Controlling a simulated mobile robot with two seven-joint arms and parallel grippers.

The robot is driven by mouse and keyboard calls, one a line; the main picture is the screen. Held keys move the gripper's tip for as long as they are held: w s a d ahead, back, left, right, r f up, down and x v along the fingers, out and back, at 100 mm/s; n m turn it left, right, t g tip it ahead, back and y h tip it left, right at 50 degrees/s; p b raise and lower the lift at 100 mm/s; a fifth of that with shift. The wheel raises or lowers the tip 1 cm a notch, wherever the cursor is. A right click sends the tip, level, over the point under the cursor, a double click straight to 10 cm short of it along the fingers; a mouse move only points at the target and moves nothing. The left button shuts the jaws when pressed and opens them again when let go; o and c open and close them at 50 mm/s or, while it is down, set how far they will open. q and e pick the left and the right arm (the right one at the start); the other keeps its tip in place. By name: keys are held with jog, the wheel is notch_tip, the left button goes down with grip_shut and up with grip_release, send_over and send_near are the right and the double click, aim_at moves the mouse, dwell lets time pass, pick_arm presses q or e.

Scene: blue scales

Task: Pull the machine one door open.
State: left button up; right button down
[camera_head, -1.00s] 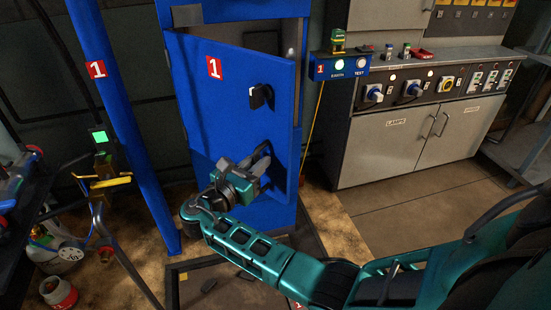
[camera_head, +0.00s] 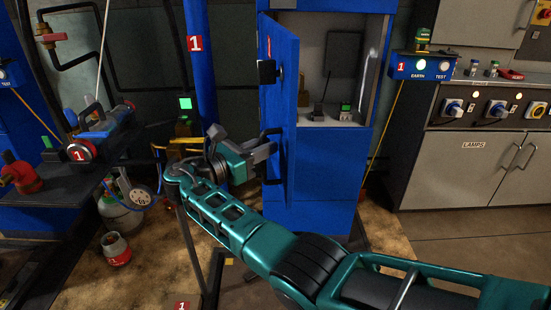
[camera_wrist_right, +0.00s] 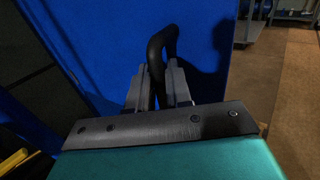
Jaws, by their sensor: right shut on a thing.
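The blue machine one door (camera_head: 287,120) stands swung wide open in the head view, seen nearly edge-on. Its dark handle (camera_head: 268,150) is on its left face, below a black knob (camera_head: 267,72). My right gripper (camera_head: 262,154) is at this handle. In the right wrist view, the fingers (camera_wrist_right: 158,88) are shut around the black curved handle (camera_wrist_right: 161,45), with the blue door face (camera_wrist_right: 100,35) behind. The open cabinet (camera_head: 325,165) shows a pale interior (camera_head: 345,55) with small items on its shelf. My left gripper is not in view.
A blue post (camera_head: 197,90) with a red "1" sign stands left of the door. A black bench (camera_head: 100,165) with tools is farther left, with a gas bottle (camera_head: 122,215) beside it. The grey lamp cabinet (camera_head: 460,170) stands right. Brown floor shows between.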

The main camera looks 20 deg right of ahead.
jog(key=shift+w+a+r+b, duration=0.1)
jog(key=shift+w+a+b, duration=0.1)
jog(key=shift+a, duration=0.25)
jog(key=shift+w+a+b, duration=0.15)
jog(key=shift+a+b, duration=0.05)
jog(key=shift+a, duration=0.25)
jog(key=c, duration=1.2)
grip_release()
jog(key=shift+w, duration=0.1)
jog(key=shift+a, duration=0.1)
jog(key=v, duration=0.7)
jog(key=shift+b, duration=0.45)
